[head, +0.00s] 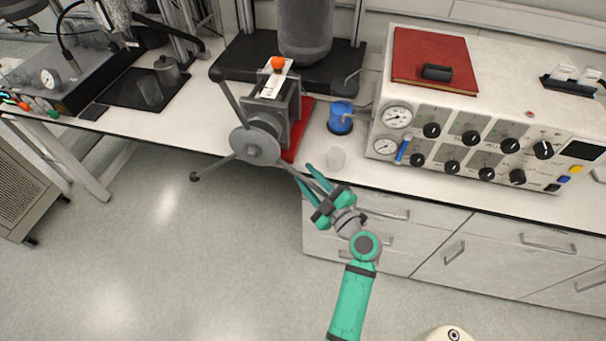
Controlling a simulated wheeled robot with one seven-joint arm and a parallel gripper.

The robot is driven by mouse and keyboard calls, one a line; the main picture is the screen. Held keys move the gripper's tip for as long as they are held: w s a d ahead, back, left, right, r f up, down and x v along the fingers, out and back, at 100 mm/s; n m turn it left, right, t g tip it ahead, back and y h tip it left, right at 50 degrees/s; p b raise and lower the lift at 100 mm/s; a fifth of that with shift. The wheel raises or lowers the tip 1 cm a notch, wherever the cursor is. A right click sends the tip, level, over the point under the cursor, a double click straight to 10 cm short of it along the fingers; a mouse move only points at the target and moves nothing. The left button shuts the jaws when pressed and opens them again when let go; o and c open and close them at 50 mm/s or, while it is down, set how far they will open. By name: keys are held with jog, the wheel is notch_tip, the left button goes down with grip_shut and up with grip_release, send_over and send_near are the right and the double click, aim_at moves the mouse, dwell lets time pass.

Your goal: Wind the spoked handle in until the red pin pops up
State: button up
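The spoked handle (254,147) is a grey hub on the front of a small grey press-like device (291,110). An orange-red pin (278,62) shows on top of the device, at the end of a pale label plate. My gripper (304,174) has green fingers, spread apart, on either side of the lower-right spoke. The end of that spoke is hidden among the fingers, and I cannot tell whether they touch it.
The device stands on a red base (297,142) near the bench's front edge.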

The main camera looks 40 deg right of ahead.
jog(key=shift+w+a, duration=0.2)
jog(key=shift+w, duration=0.35)
jog(key=shift+w+a, duration=0.15)
jog(key=shift+w, duration=0.4)
